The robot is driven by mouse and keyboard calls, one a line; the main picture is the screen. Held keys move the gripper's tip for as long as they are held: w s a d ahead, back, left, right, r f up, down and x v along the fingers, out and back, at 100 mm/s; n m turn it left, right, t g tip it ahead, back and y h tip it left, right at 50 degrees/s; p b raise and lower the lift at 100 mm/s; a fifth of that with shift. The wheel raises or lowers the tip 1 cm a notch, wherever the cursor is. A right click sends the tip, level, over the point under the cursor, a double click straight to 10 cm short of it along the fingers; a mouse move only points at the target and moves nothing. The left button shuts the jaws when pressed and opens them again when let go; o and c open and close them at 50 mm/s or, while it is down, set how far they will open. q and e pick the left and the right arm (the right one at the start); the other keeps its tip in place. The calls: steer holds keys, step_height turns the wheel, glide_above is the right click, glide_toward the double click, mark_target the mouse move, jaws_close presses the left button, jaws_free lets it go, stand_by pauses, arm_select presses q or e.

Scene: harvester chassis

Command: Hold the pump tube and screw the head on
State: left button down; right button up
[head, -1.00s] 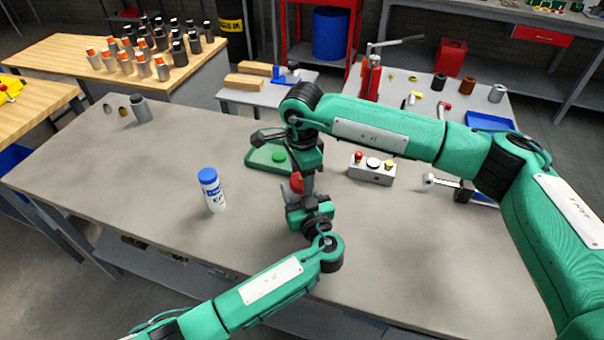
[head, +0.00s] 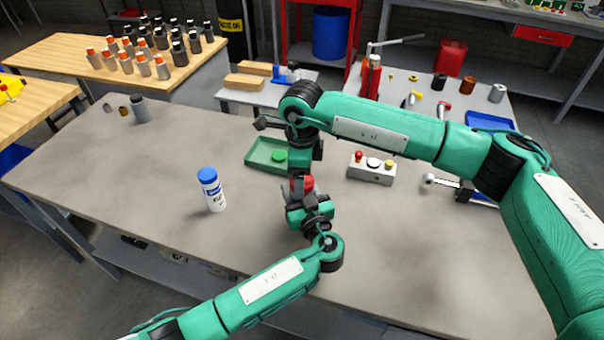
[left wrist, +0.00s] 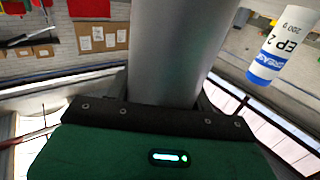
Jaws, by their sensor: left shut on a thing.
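The pump tube (left wrist: 172,55) is a thick plain grey cylinder in the left wrist view. It stands between the dark jaws of my left gripper (left wrist: 165,105), which is shut on it; its far end is out of frame. In the head view my left gripper (head: 303,196) is over the middle of the bench, and the tube is mostly hidden there. My right gripper (head: 305,150) is just above and behind it, pointing down. A dark part with a rounded end (head: 265,123) sticks out left beside it; I cannot tell whether this is the pump head. The right jaws are hidden.
A blue-capped white grease bottle (head: 212,190) stands left on the bench (head: 110,180). Behind the grippers is a green tray (head: 262,160). A button box (head: 372,167) and a ratchet-like tool (head: 445,185) lie right. A red part (head: 303,183) shows between the grippers.

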step_height(320, 180, up, 4)
steer(key=shift+r, duration=0.1)
steer(key=shift+c, duration=0.4)
steer(key=r+m, duration=0.1)
steer(key=m, duration=0.1)
steer(key=shift+w+r+m, duration=0.1)
steer(key=shift+m, duration=0.2)
steer(key=r+m, duration=0.1)
steer(key=m, duration=0.3)
steer(key=shift+r, duration=0.35)
step_height(320, 180, down, 8)
steer(key=shift+f, duration=0.1)
